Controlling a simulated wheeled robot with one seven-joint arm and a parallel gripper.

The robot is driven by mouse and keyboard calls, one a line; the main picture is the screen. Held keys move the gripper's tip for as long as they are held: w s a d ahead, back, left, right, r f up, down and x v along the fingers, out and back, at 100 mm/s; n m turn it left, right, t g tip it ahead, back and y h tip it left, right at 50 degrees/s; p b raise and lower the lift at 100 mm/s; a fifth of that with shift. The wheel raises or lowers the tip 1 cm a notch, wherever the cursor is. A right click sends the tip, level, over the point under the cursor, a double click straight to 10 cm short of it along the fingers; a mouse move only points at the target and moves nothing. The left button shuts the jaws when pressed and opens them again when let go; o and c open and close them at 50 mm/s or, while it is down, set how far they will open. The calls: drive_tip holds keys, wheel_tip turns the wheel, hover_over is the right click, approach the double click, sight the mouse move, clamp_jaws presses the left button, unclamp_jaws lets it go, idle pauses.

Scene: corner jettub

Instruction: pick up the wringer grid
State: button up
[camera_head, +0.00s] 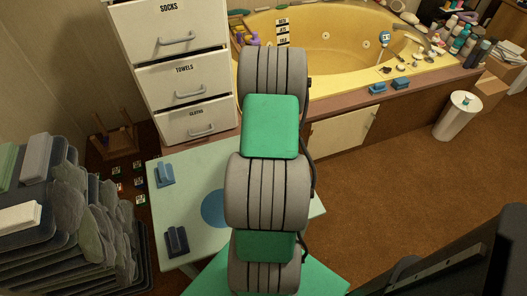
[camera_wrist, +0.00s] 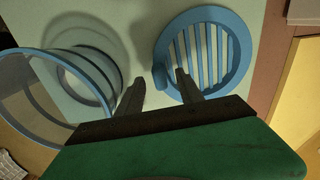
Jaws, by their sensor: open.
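The wringer grid, a blue ring with parallel slats (camera_wrist: 222,60), lies on the pale table top (camera_wrist: 140,20) in the wrist view. My gripper (camera_wrist: 159,78) is open, its two dark fingers pointing at the grid's near left rim. In the picture, a thick part of that rim shows between the fingertips, and the right finger overlaps the grid. I cannot tell how high the fingers are above it. In the head view my arm hides the gripper, and I cannot tell whether the blue disc (camera_head: 214,208) there is the grid.
A clear, blue-rimmed bucket-like vessel (camera_wrist: 45,90) is close left of my gripper in the wrist view. Drawers (camera_head: 182,84) and the yellow tub (camera_head: 340,45) stand behind. Open brown floor (camera_head: 400,190) lies right.

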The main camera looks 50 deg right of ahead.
wheel_tip(320, 180, down, 3)
drive_tip(key=shift+f, duration=0.2)
clamp_jaws()
idle(0.3)
